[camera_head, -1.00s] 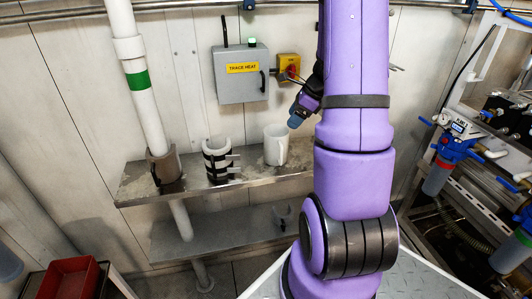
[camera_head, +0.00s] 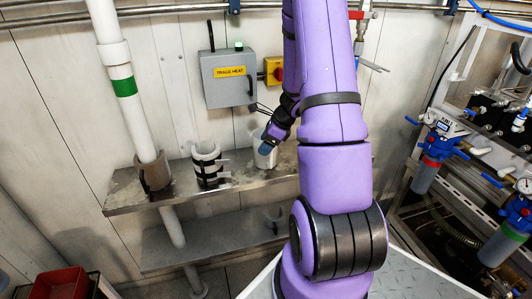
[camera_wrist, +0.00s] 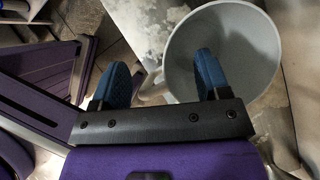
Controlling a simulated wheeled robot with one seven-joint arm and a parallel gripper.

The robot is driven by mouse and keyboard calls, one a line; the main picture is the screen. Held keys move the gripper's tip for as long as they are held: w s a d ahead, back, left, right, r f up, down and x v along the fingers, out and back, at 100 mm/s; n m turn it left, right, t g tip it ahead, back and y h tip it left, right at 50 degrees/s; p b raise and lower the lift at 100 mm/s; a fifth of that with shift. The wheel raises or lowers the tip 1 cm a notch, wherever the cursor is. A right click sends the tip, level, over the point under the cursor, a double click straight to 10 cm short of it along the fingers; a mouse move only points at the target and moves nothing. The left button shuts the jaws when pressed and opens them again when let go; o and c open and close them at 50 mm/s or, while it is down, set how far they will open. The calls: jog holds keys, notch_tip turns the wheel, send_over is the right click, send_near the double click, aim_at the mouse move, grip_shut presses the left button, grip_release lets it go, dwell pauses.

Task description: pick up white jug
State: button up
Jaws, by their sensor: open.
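The white jug (camera_head: 264,159) stands upright on the upper metal shelf (camera_head: 235,181), at its right part, partly hidden behind my gripper. My gripper (camera_head: 267,146) is at the jug's rim, pointing down. In the wrist view the jug (camera_wrist: 245,45) shows from above as a round, empty opening. There my gripper (camera_wrist: 161,76) is open, with blue fingertips. The right fingertip overlaps the jug's opening and the left one is outside it. Part of the handle shows between them. I cannot tell whether either finger touches the jug.
A white half-round piece with black bands (camera_head: 207,165) stands left of the jug. A white pipe (camera_head: 134,105) passes through a brown collar (camera_head: 153,172) further left. A grey box labelled "TRACE HEAT" (camera_head: 228,88) is on the wall behind. A lower shelf (camera_head: 205,240) lies beneath.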

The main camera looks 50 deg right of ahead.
jog(key=shift+f, duration=0.1)
jog(key=shift+c, duration=0.4)
grip_shut()
